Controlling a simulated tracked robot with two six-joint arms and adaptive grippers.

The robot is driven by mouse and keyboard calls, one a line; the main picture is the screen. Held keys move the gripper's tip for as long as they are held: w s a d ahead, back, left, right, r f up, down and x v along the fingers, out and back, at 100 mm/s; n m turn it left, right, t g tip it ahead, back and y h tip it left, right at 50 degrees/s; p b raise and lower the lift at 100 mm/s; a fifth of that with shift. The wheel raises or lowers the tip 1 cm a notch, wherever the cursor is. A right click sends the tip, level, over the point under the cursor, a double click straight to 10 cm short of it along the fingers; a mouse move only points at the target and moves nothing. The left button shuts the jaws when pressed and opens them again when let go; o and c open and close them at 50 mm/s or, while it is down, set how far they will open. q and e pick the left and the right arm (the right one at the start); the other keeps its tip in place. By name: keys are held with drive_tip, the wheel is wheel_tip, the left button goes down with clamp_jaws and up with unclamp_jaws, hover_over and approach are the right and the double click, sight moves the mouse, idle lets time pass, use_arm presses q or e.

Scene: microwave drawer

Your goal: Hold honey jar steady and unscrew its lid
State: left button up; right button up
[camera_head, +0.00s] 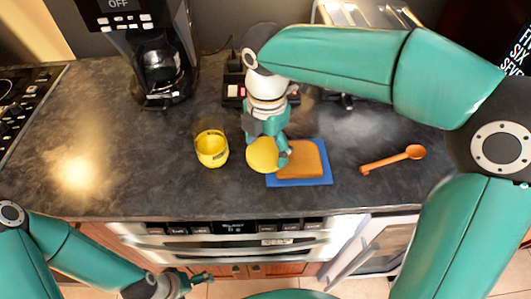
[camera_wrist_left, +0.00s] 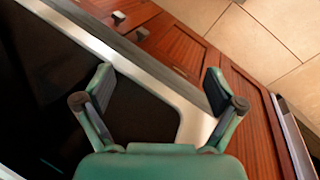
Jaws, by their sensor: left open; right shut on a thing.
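The honey jar (camera_head: 211,148) stands upright on the dark counter, left of my right gripper. It is clear at the top with yellow honey inside, and its top looks uncovered. My right gripper (camera_head: 270,142) is shut on the round yellow lid (camera_head: 262,156), apart from the jar and beside the bread. Its fingers are partly hidden by the lid. My left gripper (camera_head: 198,278) is low in front of the counter, away from the jar. In the left wrist view my left gripper (camera_wrist_left: 158,82) is open and empty, facing the oven front and cabinet doors.
A bread slice (camera_head: 300,158) lies on a blue board (camera_head: 300,183) right of the lid. An orange spoon (camera_head: 393,160) lies farther right. A coffee maker (camera_head: 160,65) and a toaster (camera_head: 345,15) stand at the back. The counter left of the jar is clear.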

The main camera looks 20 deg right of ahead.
sight(266, 151)
drive_tip(key=shift+f, duration=1.2)
drive_tip(key=shift+f, duration=0.1)
drive_tip(key=shift+f+b, duration=0.35)
drive_tip(key=shift+f, duration=0.05)
drive_tip(key=o, duration=1.2)
drive_tip(key=shift+r+p, duration=0.4)
drive_tip(key=shift+r, duration=0.15)
wheel_tip(266, 151, up, 12)
drive_tip(key=p, duration=0.1)
